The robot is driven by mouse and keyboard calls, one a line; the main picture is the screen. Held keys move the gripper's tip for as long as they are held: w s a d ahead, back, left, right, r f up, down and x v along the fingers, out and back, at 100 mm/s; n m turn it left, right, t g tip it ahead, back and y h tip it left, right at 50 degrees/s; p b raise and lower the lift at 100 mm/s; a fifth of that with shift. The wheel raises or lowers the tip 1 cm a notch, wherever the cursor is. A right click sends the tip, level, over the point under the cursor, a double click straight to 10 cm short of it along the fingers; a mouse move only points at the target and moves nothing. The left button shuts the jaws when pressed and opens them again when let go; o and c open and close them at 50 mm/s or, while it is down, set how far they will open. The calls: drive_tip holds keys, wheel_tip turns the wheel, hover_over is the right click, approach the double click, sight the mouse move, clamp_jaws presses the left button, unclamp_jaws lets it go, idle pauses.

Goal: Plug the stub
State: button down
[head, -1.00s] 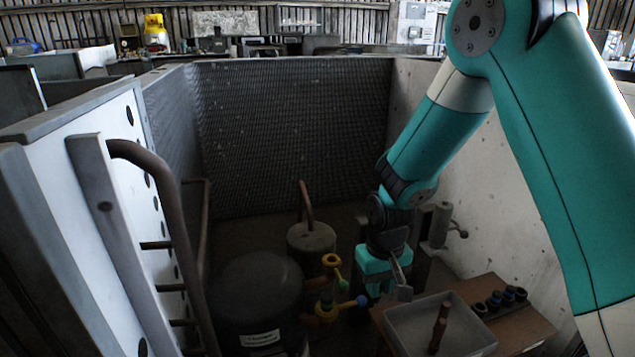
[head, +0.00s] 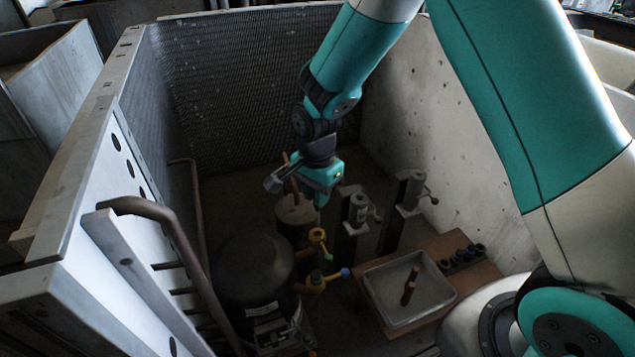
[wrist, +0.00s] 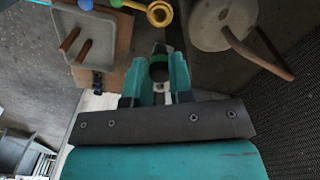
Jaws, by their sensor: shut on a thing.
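My gripper (head: 320,196) hangs over the middle of the enclosure, beside the bent copper pipe (head: 287,170) on the grey cylinder (head: 298,217). In the wrist view my gripper (wrist: 158,76) has its teal fingers shut on a dark round plug (wrist: 158,70). The plug is apart from the pipework. The copper pipe (wrist: 258,52) also shows there at the upper right, with its end free of the gripper. A yellow fitting (head: 317,236) and a yellow valve with a blue end (head: 318,281) stand below my gripper. I cannot tell which open end is the stub.
A grey tray (head: 375,290) with copper pieces and a row of several dark caps (head: 462,257) rest on a brown board (head: 480,278). A black compressor (head: 250,268) stands left. Two grey posts (head: 352,215) stand right of the cylinder. Walls enclose the area.

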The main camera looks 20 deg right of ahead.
drive_tip(key=shift+f+b, duration=3.4)
drive_tip(key=shift+f, duration=0.3)
drive_tip(key=shift+r, duration=0.15)
drive_tip(key=shift+s+p, duration=0.1)
drive_tip(key=shift+p, duration=0.25)
drive_tip(key=shift+f, duration=1.05)
drive_tip(key=shift+f, duration=0.3)
drive_tip(key=shift+f, duration=0.1)
drive_tip(key=shift+c, duration=2.3)
unclamp_jaws()
